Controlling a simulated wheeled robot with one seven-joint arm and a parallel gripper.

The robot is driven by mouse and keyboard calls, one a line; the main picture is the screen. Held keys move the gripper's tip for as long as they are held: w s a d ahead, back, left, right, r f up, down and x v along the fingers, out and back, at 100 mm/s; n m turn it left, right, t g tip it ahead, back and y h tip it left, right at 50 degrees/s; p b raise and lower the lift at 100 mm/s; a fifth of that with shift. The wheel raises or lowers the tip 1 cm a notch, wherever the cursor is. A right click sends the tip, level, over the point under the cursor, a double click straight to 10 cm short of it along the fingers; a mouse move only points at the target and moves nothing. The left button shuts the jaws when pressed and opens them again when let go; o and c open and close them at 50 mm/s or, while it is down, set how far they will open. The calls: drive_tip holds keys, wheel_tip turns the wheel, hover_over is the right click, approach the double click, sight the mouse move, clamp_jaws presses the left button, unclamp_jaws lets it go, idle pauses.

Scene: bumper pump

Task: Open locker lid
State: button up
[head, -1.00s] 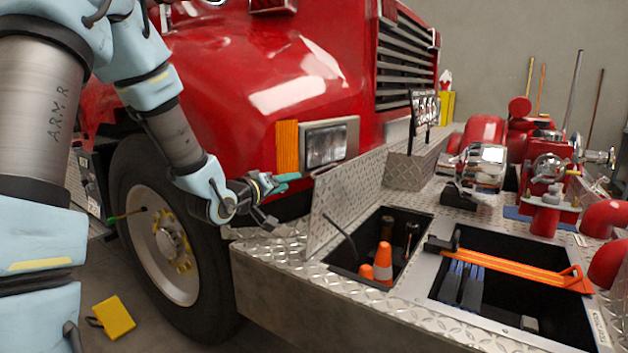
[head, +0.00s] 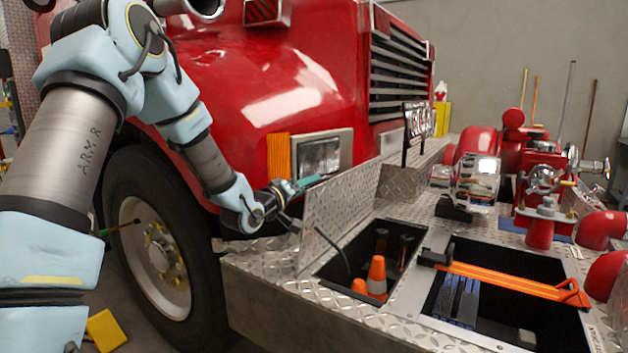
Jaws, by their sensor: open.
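The locker lid (head: 343,205) is a diamond-plate panel standing raised, close to upright, along the left edge of the locker opening (head: 340,262) in the bumper. Two orange cones with white bands, one tall (head: 377,276) and one short, show inside the open locker with dark cylinders behind. My gripper (head: 305,190) is at the left, outer side of the lid, close to its upper left corner. Its jaws look apart and nothing shows between them. I cannot tell whether a finger touches the lid.
An open bay with an orange strap (head: 515,281) across it lies right of the locker. Red pump fittings (head: 540,205) and a chrome part stand behind. The truck's headlight (head: 319,157) and red fender are close behind my gripper. A second diamond-plate panel (head: 392,182) stands farther back.

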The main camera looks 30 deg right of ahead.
sight(323, 179)
drive_tip(key=shift+x, duration=1.7)
drive_tip(key=c, duration=0.7)
drive_tip(key=shift+f, duration=0.1)
clamp_jaws()
